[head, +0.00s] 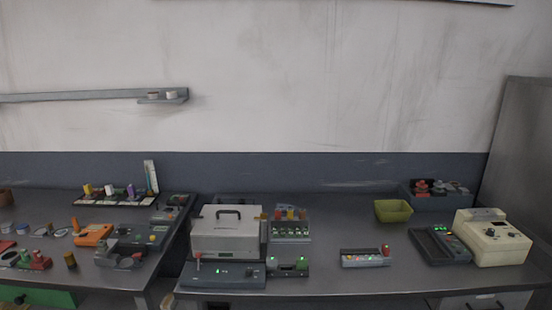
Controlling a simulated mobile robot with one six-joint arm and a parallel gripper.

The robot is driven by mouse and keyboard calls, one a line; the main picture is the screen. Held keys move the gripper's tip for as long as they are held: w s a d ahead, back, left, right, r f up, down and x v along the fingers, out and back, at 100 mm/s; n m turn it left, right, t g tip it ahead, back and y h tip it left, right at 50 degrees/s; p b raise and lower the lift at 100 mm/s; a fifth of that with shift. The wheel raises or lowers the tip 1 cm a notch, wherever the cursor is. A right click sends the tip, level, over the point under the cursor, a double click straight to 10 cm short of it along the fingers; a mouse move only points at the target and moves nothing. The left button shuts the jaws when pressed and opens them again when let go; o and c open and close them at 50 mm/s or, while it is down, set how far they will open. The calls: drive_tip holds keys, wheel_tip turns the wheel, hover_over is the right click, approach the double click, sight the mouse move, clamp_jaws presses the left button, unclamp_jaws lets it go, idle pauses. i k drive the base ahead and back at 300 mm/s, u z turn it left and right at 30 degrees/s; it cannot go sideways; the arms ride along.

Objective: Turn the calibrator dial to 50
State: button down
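No device here carries a readable label, so I cannot tell for sure which is the calibrator. A cream box-shaped instrument (492,238) with dark knobs stands at the right end of the right bench. A dial or knob (490,232) shows on its sloped face; its numbers and setting are too small to read. A large grey instrument (229,235) with a dark top handle stands at the left of that bench, on a dark base with green lights and a small lever. My gripper is not in view.
The right bench (330,283) is bare along much of its front. It also holds a dark keypad unit (440,246), a small button panel (365,258), a yellow-green bin (393,211) and a dark crate (434,203). The left bench is crowded, with an orange device (93,235).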

sight(490, 232)
drive_tip(key=z, duration=4.2)
drive_tip(key=i, duration=0.1)
drive_tip(key=u, duration=2.9)
